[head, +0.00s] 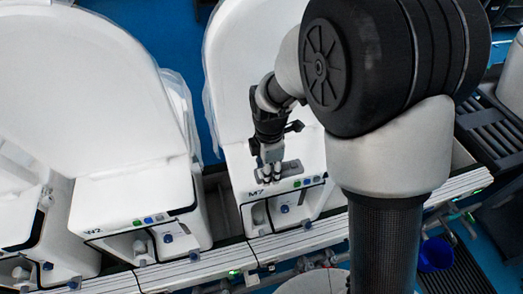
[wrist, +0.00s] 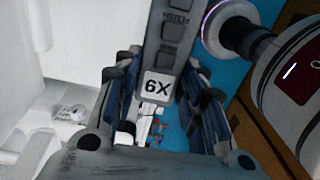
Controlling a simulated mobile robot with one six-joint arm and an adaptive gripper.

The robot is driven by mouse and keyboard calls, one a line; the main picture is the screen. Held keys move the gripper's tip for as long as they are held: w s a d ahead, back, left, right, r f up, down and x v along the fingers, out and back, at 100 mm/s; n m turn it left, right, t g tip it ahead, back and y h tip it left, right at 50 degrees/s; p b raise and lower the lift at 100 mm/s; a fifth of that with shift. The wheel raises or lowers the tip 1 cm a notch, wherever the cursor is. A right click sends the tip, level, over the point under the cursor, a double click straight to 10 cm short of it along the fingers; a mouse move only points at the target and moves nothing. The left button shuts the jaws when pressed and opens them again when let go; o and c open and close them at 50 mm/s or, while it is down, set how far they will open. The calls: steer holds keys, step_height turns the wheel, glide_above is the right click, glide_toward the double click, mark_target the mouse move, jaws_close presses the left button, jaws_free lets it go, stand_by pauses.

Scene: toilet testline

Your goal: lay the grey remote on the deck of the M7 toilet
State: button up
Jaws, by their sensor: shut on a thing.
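The grey remote (head: 291,169) is held between the fingers of my gripper (head: 269,169), above or on the front deck of the M7 toilet (head: 241,172). I cannot tell whether it touches the deck. In the wrist view the remote (wrist: 179,45) runs up between the blue-grey finger pads of my gripper (wrist: 160,100). It shows dark buttons and a white label with black characters. The M7 mark is on the deck's front left corner, beside small coloured buttons. The deck under the remote is partly hidden by my gripper.
The W2 toilet (head: 125,195) stands to the left of M7, with a narrow dark gap between them. A rail (head: 200,268) with white slats runs along the front. A blue bucket (head: 435,254) is at the lower right.

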steer(key=w+f, duration=0.1)
steer(key=w, duration=0.1)
steer(key=w+a, duration=0.1)
steer(key=w, duration=0.1)
steer(key=w+a+f, duration=0.1)
steer(key=w, duration=0.2)
steer(key=shift+f, duration=0.3)
step_height(320, 180, down, 4)
steer(key=shift+w+f, duration=0.1)
steer(key=shift+f, duration=0.05)
steer(key=shift+w+a, duration=0.1)
steer(key=shift+w, duration=0.1)
steer(key=shift+s+f+b, duration=0.1)
steer(key=shift+f+b, duration=0.05)
steer(key=shift+b, duration=0.15)
steer(key=shift+f, duration=0.15)
steer(key=o, duration=1.1)
